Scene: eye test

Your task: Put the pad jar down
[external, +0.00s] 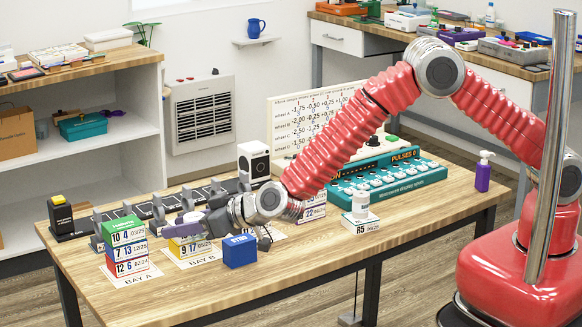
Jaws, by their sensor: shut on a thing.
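My gripper (207,222) is at the left over the table, low above the BAY B stack. It is shut on a lavender thing (178,231) with a pale end, seen at its left side. The fingers hide part of it, and I cannot tell whether it is the pad jar. It appears just above the BAY B boxes (190,247); whether it touches them is unclear. A small white jar (361,205) with a label stands upright on the white R5 block (359,226), to the right, apart from my gripper. Its label is too small to read.
A stack of green, blue and red boxes (124,246) stands at BAY A. A blue box (240,251) is right of BAY B. A dark rack (160,212) runs behind, and a teal panel (390,183) stands farther right. The table's front right (330,250) is clear.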

